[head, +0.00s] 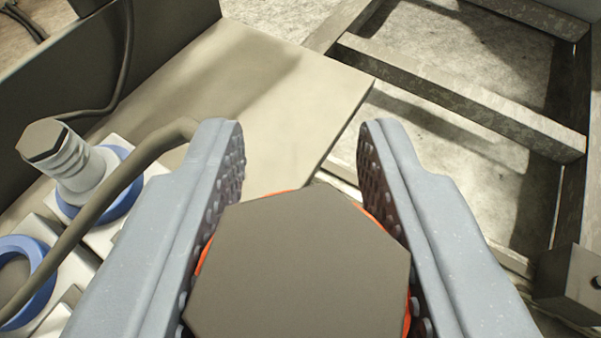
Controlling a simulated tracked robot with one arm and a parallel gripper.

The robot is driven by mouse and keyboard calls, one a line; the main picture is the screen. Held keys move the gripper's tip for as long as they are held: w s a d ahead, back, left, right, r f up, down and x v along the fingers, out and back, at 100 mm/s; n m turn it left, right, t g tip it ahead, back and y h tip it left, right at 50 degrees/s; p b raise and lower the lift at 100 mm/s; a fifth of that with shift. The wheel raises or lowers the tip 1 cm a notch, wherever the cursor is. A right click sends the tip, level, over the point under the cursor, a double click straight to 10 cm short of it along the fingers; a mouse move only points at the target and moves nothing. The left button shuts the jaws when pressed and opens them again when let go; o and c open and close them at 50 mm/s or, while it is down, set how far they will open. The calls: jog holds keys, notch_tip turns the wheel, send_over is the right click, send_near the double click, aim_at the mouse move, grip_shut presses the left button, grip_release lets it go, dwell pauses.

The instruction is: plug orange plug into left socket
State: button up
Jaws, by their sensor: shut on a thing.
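My gripper (302,130) has its two grey, studded fingers closed on the sides of the orange plug (300,265). The plug's dark grey polygonal back end faces the camera, and only thin orange edges show beside it. Its front end is hidden. At the left, a blue-ringed socket (28,280) looks empty and is cut by the picture edge. Behind it, another blue-ringed socket (125,190) has a white plug (70,165) with a dark end in it. The held plug is to the right of both sockets, apart from them.
A dark cable (100,200) runs past the sockets and behind the left finger. A beige flat panel (220,90) lies beyond the fingers, with a dark wall (130,60) at its left. A metal frame (460,95) stands over concrete floor at the right. A grey box (570,280) is at the right edge.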

jog(key=s+a+n+y, duration=0.1)
jog(key=s+a, duration=0.7)
jog(key=w+a+f+n+y, duration=0.1)
jog(key=a, duration=0.9)
jog(key=w+a+f+n+y, duration=0.1)
jog(key=w+a+f, duration=0.1)
jog(key=a, duration=0.9)
jog(key=shift+s+d+f+b, duration=0.15)
jog(key=shift+f+b, duration=1.1)
jog(key=shift+f, duration=0.75)
jog(key=shift+p, duration=0.65)
jog(key=shift+f, duration=1.35)
jog(key=o, duration=1.2)
jog(key=shift+c, duration=0.2)
jog(key=shift+s, duration=0.15)
